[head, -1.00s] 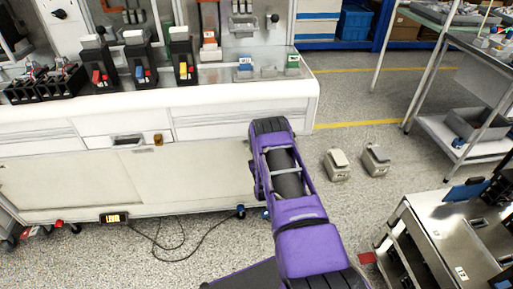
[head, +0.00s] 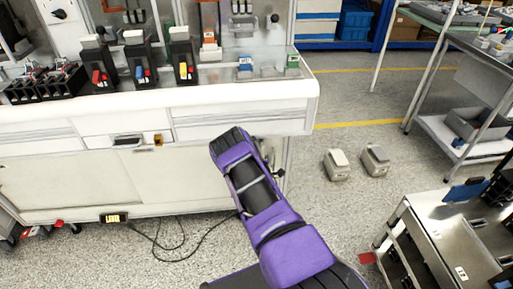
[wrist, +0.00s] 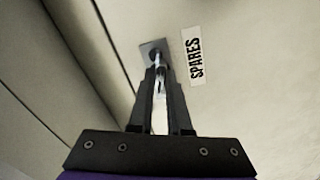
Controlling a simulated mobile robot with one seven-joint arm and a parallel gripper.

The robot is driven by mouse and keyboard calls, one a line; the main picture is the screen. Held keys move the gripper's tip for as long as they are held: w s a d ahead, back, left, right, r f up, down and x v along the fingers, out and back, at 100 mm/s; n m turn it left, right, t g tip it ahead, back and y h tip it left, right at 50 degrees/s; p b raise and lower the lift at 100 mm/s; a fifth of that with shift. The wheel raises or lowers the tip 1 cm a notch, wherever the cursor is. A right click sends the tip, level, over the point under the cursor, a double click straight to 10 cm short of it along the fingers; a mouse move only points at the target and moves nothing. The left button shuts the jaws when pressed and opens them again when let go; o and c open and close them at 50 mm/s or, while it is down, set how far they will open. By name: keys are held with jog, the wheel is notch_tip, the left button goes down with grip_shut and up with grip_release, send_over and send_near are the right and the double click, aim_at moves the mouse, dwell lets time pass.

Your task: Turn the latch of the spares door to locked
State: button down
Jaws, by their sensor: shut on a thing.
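In the wrist view the spares door (wrist: 255,75) is a pale panel with a white "SPARES" label (wrist: 195,55). Beside the label is its latch (wrist: 154,51), a small metal plate with a lever standing out from it. My gripper (wrist: 160,78) is shut on the latch lever, whose outer part is between the dark fingers. The lever's exact angle is hard to read. In the head view my purple arm reaches to the cabinet front and hides the gripper and latch.
The white bench (head: 225,106) overhangs the cabinet doors. A cable and a small yellow-lit device (head: 115,218) lie at the cabinet's foot. Two grey pedal-like boxes (head: 337,165) stand on the floor to the right. A metal cart (head: 440,235) stands at the lower right.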

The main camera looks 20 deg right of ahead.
jog(key=shift+n, duration=2.1)
jog(key=c, duration=0.9)
grip_release()
jog(key=shift+o, duration=0.2)
jog(key=shift+s, duration=0.1)
jog(key=p+v, duration=0.2)
jog(key=v, duration=1.5)
jog(key=shift+s+r, duration=0.1)
jog(key=shift+s, duration=0.05)
